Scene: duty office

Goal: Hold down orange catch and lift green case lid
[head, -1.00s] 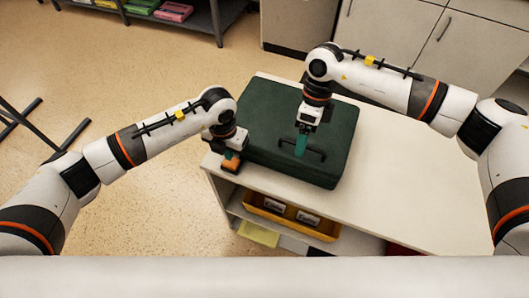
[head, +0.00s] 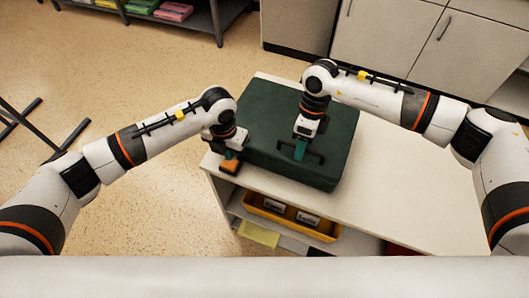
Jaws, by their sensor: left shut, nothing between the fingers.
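The dark green case (head: 262,115) lies on the white cabinet top with its lid down. A dark bar handle (head: 318,156) is on the lid. The orange catch (head: 230,168) is at the case's left front corner. My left gripper (head: 231,157) is shut with nothing between its fingers, its tips right above the catch and seeming to touch it. My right gripper (head: 300,152) points down at the middle of the handle, its teal fingers over the bar. Whether they are closed on the bar is too small to tell.
The white cabinet top (head: 420,190) is clear right of the case. A yellow tray (head: 290,219) with dark items is on the shelf below. Grey cupboards (head: 400,40) stand behind, and a rack (head: 205,18) with colored items stands at the back left.

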